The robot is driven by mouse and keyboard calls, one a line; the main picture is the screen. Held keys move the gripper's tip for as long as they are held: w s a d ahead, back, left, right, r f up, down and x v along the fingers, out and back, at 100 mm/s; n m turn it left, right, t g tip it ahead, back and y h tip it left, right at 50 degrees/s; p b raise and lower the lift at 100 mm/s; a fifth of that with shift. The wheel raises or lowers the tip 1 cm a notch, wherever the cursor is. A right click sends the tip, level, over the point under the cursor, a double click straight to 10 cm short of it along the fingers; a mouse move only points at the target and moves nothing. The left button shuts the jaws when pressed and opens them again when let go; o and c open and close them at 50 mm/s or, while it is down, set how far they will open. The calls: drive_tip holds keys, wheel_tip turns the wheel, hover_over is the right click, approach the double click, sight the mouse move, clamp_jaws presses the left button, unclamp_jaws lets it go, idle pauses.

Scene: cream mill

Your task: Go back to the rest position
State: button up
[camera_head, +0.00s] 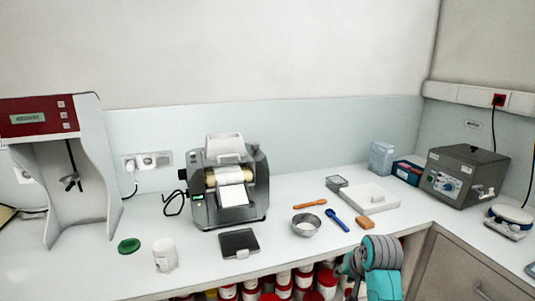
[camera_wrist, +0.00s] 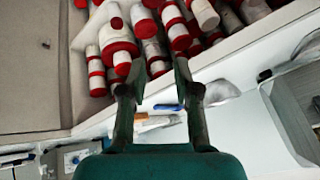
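In the wrist view my gripper (camera_wrist: 156,78) has its two dark fingers spread apart with nothing between them. In the head view a grey and teal part of my arm shows at the lower right, at the front edge of the counter (camera_head: 290,255). The fingertips cannot be made out in the head view. Beyond the fingers, the wrist view shows red and white containers (camera_wrist: 118,42) on a shelf.
The mill (camera_head: 228,185) stands mid-counter, with a metal bowl (camera_head: 306,226), blue spoon (camera_head: 338,220), white tray (camera_head: 368,199) and brown block (camera_head: 365,222) to its right. A white jar (camera_head: 164,256) and green lid (camera_head: 129,246) are at left. A drawer cabinet (camera_head: 455,268) is at right.

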drive_tip(key=s+a+f+t, duration=0.2)
drive_tip(key=s+f+t, duration=0.1)
drive_tip(key=s+f, duration=1.55)
drive_tip(key=s+a+f+n+t+h, duration=0.1)
drive_tip(key=s+f+n+t, duration=0.15)
drive_tip(key=s, duration=1.25)
drive_tip(key=s+r+t, duration=0.1)
drive_tip(key=s+r, duration=0.7)
drive_tip(key=s, duration=0.3)
drive_tip(key=s+r+n+t, duration=0.1)
drive_tip(key=s+r+t, duration=0.1)
drive_tip(key=s+r, duration=0.5)
drive_tip(key=v, duration=0.5)
drive_tip(key=shift+s+a+f, duration=0.25)
drive_tip(key=shift+s+a, duration=0.1)
